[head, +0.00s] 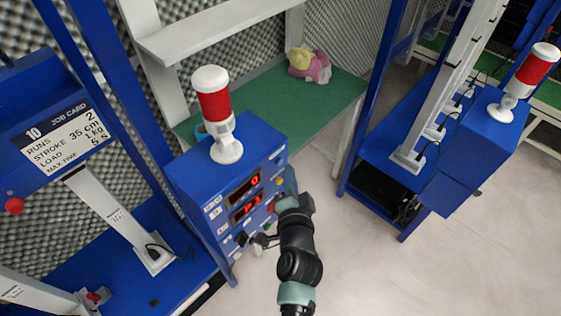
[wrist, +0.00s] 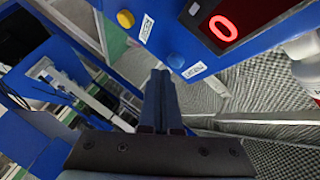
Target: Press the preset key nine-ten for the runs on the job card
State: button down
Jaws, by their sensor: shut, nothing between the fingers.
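The blue control box (head: 190,178) has two red displays; the upper one (head: 244,187) reads 0. Small white labels line the box's face, too small to read. My arm (head: 298,250) reaches up to the face's right side and covers part of it.
A red-and-white beacon (head: 215,105) stands on the box. A green shelf (head: 305,105) behind holds a pink and yellow soft toy (head: 309,65). Another blue station (head: 470,145) is at the right. The pale floor (head: 400,265) between is clear.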

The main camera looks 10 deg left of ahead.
jog(key=s+d+b, duration=0.1)
jog(key=d, duration=0.1)
jog(key=s+d+b, duration=0.2)
dwell(0.5)
dwell(0.6)
